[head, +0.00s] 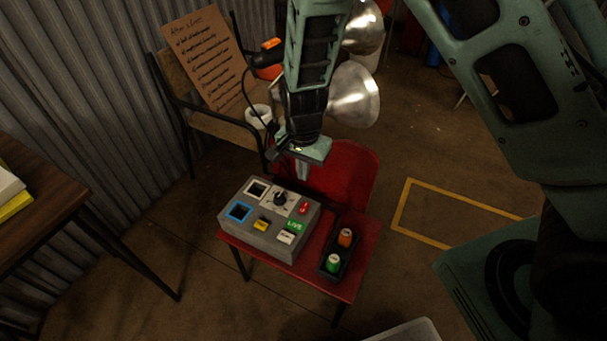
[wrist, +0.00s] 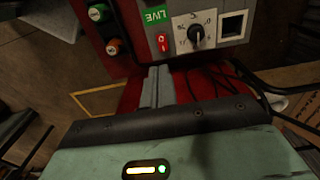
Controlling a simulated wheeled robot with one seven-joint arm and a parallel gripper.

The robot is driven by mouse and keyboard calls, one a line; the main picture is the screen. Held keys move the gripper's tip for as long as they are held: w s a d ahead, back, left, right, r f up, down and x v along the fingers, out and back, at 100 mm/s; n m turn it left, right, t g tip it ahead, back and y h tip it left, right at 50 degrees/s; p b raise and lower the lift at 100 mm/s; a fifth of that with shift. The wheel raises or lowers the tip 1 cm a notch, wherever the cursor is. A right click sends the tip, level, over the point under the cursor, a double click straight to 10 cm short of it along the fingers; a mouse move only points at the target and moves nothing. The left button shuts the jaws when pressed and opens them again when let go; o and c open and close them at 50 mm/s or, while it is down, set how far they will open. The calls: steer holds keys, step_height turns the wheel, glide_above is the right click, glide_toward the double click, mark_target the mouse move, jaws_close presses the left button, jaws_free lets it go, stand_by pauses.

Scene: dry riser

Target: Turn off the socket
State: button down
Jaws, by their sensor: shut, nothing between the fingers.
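A grey control box (head: 262,243) sits on a red chair (head: 340,283). On its top are a red rocker switch (head: 303,208), a black dial (head: 280,199), a green LIVE label (head: 294,225), a blue-framed square (head: 239,212) and a yellow piece (head: 262,225). I cannot tell which part is the socket. In the wrist view the red rocker (wrist: 162,42) and the dial (wrist: 196,32) are near the fingertips. My gripper (head: 302,174) is shut and empty, above the box's back edge; its fingers also show in the wrist view (wrist: 157,82), apart from the rocker.
A black tray (head: 325,271) with an orange spool (head: 345,237) and a green spool (head: 333,263) stands right of the box. A chair with a cardboard sign (head: 205,60), lamps (head: 354,95) and a cable is behind. A wooden table (head: 35,215) is at left.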

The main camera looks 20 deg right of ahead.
mark_target(302, 211)
stand_by(0.3)
steer(key=shift+w+a+b, duration=0.1)
steer(key=shift+w+b, duration=0.15)
steer(key=shift+b, duration=0.55)
steer(key=shift+r, duration=0.15)
step_height(302, 211, down, 14)
steer(key=b, duration=0.3)
steer(key=shift+s+a+f, duration=0.1)
steer(key=shift+s+f, duration=0.1)
steer(key=shift+f, duration=0.15)
